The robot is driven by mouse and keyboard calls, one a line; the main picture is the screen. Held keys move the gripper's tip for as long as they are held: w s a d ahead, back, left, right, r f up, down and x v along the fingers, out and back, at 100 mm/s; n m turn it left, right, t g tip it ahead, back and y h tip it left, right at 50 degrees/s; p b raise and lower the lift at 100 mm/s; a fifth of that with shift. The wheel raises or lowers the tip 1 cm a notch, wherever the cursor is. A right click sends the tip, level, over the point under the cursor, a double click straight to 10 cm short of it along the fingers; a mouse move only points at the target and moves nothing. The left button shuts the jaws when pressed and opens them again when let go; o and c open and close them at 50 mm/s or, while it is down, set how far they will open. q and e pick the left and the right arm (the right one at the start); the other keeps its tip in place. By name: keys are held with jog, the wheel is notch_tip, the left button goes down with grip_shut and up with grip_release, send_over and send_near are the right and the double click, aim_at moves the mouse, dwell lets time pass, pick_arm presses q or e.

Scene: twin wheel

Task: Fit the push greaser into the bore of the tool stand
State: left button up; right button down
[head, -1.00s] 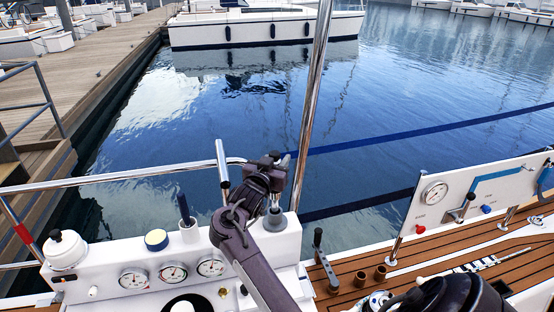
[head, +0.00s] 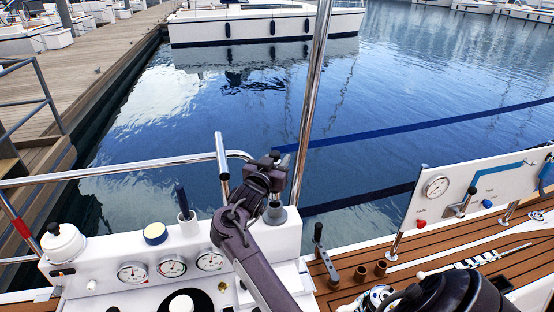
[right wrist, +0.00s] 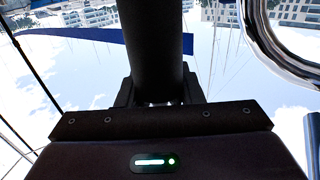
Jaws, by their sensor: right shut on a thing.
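My right gripper (head: 274,176) is above the right end of the white console, shut on the push greaser. In the right wrist view the push greaser (right wrist: 150,45) is a thick dark cylinder between the fingers. In the head view the gripper and forearm largely hide it. Directly below the gripper is a grey tapered collar (head: 274,214) on the console, which looks like the tool stand. Its bore is hidden, and I cannot tell whether the greaser's lower end is inside it or just above it. My left gripper is not in view.
Water lies beyond.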

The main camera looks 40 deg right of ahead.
jog(key=shift+f+b, duration=0.5)
jog(key=shift+f, duration=0.3)
jog(key=c, duration=0.9)
grip_release()
jog(key=shift+a, duration=0.1)
jog(key=shift+s+a+f, duration=0.15)
jog(key=shift+a, duration=0.2)
jog(key=b+v, duration=0.2)
jog(key=v, duration=0.5)
